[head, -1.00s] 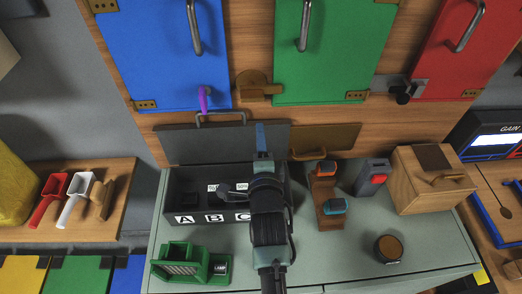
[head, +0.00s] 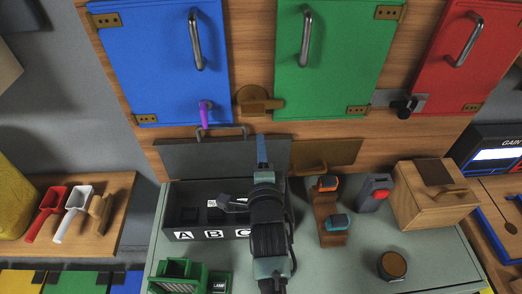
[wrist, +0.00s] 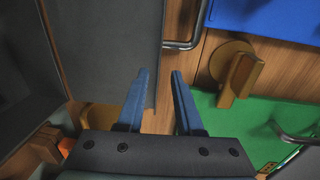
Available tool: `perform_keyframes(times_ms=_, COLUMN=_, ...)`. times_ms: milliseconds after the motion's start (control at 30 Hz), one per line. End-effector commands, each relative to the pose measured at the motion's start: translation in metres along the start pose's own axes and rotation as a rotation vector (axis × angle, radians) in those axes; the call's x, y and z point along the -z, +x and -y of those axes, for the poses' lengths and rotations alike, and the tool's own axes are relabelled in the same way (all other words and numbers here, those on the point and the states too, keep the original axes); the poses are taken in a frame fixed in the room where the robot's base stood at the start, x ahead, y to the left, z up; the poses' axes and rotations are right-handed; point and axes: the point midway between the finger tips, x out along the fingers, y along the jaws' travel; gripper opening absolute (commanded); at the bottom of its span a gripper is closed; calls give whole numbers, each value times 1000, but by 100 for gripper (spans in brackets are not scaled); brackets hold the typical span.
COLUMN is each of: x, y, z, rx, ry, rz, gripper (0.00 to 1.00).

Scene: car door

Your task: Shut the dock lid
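The dock is a dark grey box (head: 178,221) with A, B and C labels on its front, on the green-grey counter. Its grey lid (head: 200,158) stands raised at the back, with a metal handle (head: 221,132) on its top edge. In the wrist view the lid (wrist: 110,45) fills the left side and its handle (wrist: 184,43) shows at top centre. My gripper (head: 262,150) is in front of the lid's right part. Its two blue fingers are apart and empty in the wrist view (wrist: 160,78), the left one overlapping the lid's edge. My arm hides the dock's right part.
Blue (head: 160,60), green (head: 335,60) and red (head: 450,75) doors are above. A wooden latch (head: 257,101) is above the lid. An orange-and-teal tool stand (head: 331,210), red-button switch (head: 375,192) and wooden box (head: 430,200) stand right of my arm. A green holder (head: 180,275) is front left.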

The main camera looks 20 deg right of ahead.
Motion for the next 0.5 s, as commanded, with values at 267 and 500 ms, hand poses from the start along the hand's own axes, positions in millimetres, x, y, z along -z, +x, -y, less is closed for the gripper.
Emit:
perform_keyframes(times_ms=267, x=0, y=4, z=0, rx=-1, ry=0, rz=0, gripper=35)
perform_keyframes(times_ms=500, x=0, y=6, z=0, rx=-2, ry=0, rz=0, gripper=35)
